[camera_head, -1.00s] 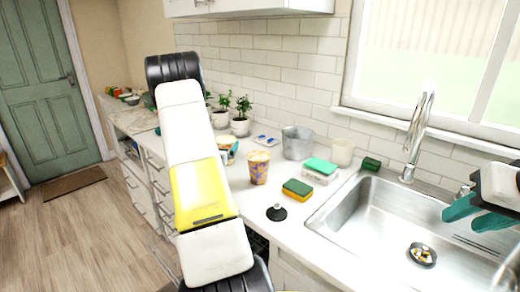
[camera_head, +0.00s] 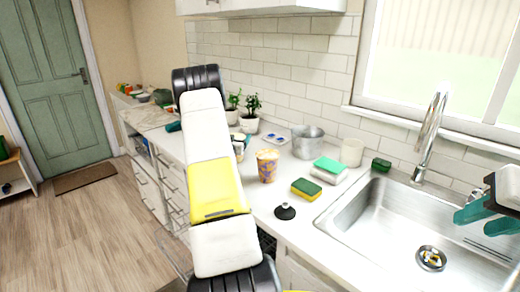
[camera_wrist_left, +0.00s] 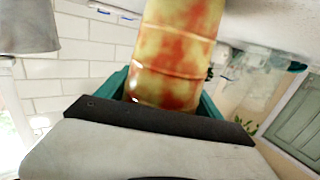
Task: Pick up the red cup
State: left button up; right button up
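A red and yellow mottled cup (camera_wrist_left: 175,50) fills the middle of the left wrist view, which looks upside down. Teal fingers of my left gripper (camera_wrist_left: 165,95) show on both sides of it. I cannot tell if they press on it. In the head view my left arm hides most of that gripper; a teal piece shows left of the arm, and a small part of a cup-like thing (camera_head: 240,141) shows to its right. An orange and purple patterned cup (camera_head: 267,165) stands upright on the counter. My right gripper (camera_head: 478,212) is over the sink, empty, its teal fingers apart.
A metal pot (camera_head: 307,142), a white cup (camera_head: 351,152), sponges (camera_head: 306,189), a black stopper (camera_head: 285,211) and potted plants (camera_head: 249,119) stand on the counter. The sink (camera_head: 390,226) and faucet (camera_head: 430,135) are to the right. A tiled wall closes the back.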

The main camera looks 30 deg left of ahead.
pick_arm(q)
jog(key=c, duration=0.8)
jog(key=shift+r, duration=0.15)
jog(key=shift+r, duration=0.65)
notch_tip(320, 180, up, 2)
jog(key=shift+s+r, duration=0.15)
jog(key=d+v, duration=0.1)
jog(key=v, duration=1.5)
jog(key=shift+w+d+r, duration=0.15)
jog(key=shift+w+d, duration=0.1)
jog(key=shift+w, duration=0.05)
